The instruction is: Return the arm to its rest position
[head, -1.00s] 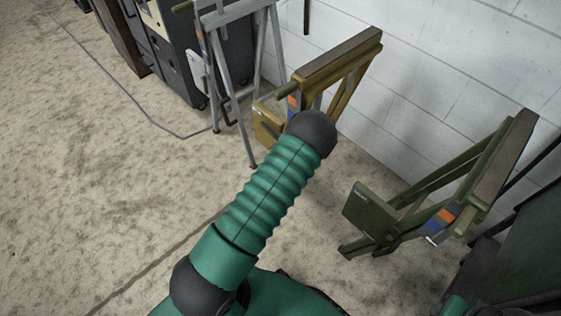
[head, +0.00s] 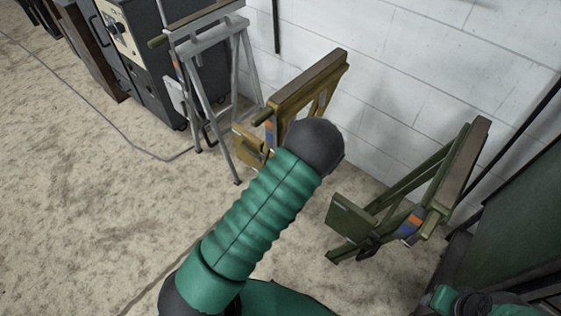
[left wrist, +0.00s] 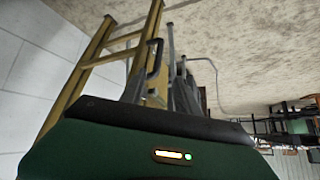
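A green ribbed link of my arm with a dark round joint crosses the middle of the head view, rising from the bottom left. No fingers show in that view, and the far side of the joint is hidden. In the left wrist view, the green casing with a lit strip fills the bottom. Dark hooked shapes rise beyond its edge, and I cannot tell whether they are fingers of my left gripper or parts of a stand. My right gripper cannot be made out. A green and dark piece at the bottom right of the head view may be part of my right arm.
A yellow stand (head: 308,85) is by the white wall (head: 400,50), partly behind my arm; it also shows in the left wrist view (left wrist: 100,60). A grey stand (head: 212,85) is left of it, a green stand (head: 425,190) right. Dark cabinets (head: 135,60) are far left. Left floor is open.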

